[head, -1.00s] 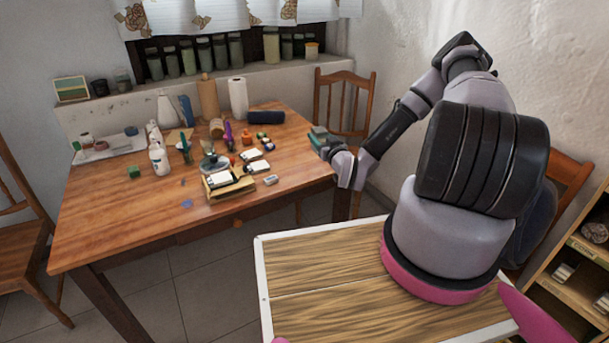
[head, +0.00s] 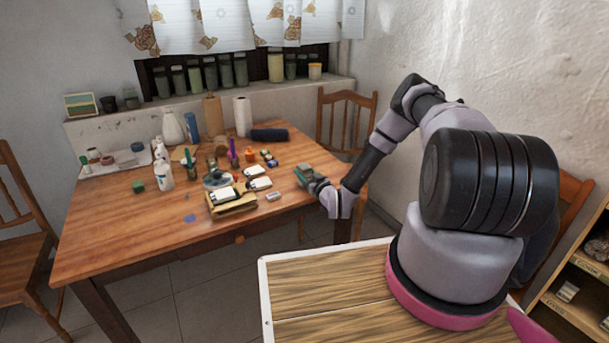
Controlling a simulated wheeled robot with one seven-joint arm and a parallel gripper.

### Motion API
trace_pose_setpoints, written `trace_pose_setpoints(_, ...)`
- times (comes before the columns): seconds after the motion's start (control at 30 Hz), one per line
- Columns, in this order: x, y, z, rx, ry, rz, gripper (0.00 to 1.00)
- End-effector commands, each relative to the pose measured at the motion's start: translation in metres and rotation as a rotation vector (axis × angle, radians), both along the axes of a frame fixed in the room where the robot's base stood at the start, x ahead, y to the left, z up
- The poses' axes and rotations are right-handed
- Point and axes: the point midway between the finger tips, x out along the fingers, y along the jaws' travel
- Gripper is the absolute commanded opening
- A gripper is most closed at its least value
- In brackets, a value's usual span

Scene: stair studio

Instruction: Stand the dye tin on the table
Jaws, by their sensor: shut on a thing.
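The wooden table (head: 130,235) fills the left and middle of the head view. My gripper (head: 303,174) is over the right end of its top, reaching in from the right with the wrist tilted down. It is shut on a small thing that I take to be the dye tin. The tin is mostly hidden by the greenish-grey fingers, and its shape and label cannot be made out. I cannot tell whether it touches the tabletop.
Left of my gripper stand an orange pot (head: 251,155), small paint jars, white boxes on a cardboard tray (head: 232,208) and an eraser-like block (head: 273,197). A dark roll (head: 269,135) lies behind. The table's front left is clear. A chair (head: 345,125) stands behind.

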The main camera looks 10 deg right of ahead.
Motion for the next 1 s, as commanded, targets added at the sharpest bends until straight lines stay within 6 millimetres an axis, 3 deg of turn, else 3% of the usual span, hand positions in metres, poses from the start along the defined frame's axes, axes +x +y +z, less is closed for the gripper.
trace_pose_setpoints(0.37, 0.0, 0.0, -0.008, -0.001, -0.001, 0.0, 0.0)
trace_pose_setpoints(0.4, 0.0, 0.0, -0.008, -0.001, -0.001, 0.0, 0.61)
trace_pose_setpoints(0.47, 0.0, 0.0, -0.008, -0.001, -0.001, 0.0, 0.83)
trace_pose_setpoints(0.83, 0.0, 0.0, -0.004, -0.001, -0.003, 0.0, 0.83)
trace_pose_setpoints(1.0, -0.022, -0.008, -0.006, 0.002, 0.004, -0.002, 0.83)
